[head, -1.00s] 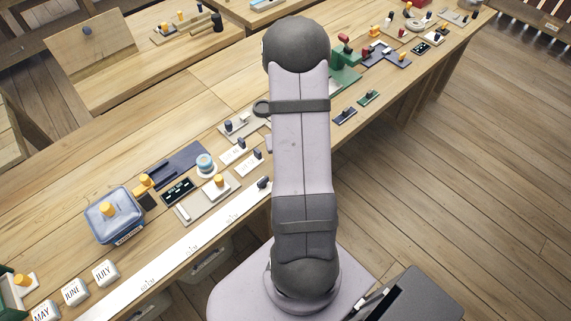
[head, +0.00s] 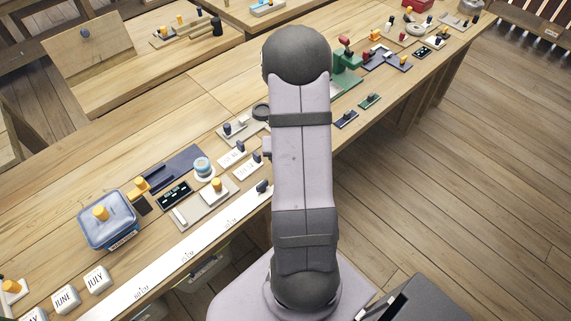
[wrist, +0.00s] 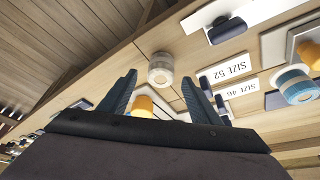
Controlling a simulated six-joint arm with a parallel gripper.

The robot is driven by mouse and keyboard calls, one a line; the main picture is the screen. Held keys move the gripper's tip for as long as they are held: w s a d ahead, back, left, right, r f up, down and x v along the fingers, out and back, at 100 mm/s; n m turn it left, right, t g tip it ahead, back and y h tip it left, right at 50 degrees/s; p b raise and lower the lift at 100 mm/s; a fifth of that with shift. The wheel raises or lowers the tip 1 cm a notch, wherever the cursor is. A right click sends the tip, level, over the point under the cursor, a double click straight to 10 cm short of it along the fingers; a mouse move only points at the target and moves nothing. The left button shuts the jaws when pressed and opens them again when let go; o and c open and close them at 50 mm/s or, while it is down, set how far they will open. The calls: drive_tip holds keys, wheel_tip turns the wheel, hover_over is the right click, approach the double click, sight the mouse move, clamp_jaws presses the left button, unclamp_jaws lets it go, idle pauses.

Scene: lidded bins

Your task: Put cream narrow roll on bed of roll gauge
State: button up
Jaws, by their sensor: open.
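A cream roll (wrist: 160,68) with a paler top stands on the wooden bench in the wrist view, ahead of my gripper and roughly between its fingers. My gripper (wrist: 162,92) is open, with its two dark fingers spread and nothing held. The cream roll is not visible in the head view, where my arm covers part of the bench. I cannot tell surely which piece is the roll gauge. A pale grey plate (head: 190,217) with a white block and an orange knob is one candidate.
A blue-and-white roll (head: 203,169) shows in both views, also in the wrist view (wrist: 295,90). Two white size cards (wrist: 228,70) lie near it. An orange piece (wrist: 146,105) shows between the fingers. A blue lidded box (head: 110,222) stands left; bare bench (head: 150,135) lies behind.

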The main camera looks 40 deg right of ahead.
drive_tip(key=shift+b+x, duration=0.45)
drive_tip(key=shift+x, duration=1.8)
drive_tip(key=shift+a, duration=0.1)
drive_tip(key=c, duration=1.2)
drive_tip(key=shift+r, duration=0.1)
wheel_tip(320, 180, up, 10)
drive_tip(key=p, duration=0.7)
drive_tip(key=shift+p, duration=0.4)
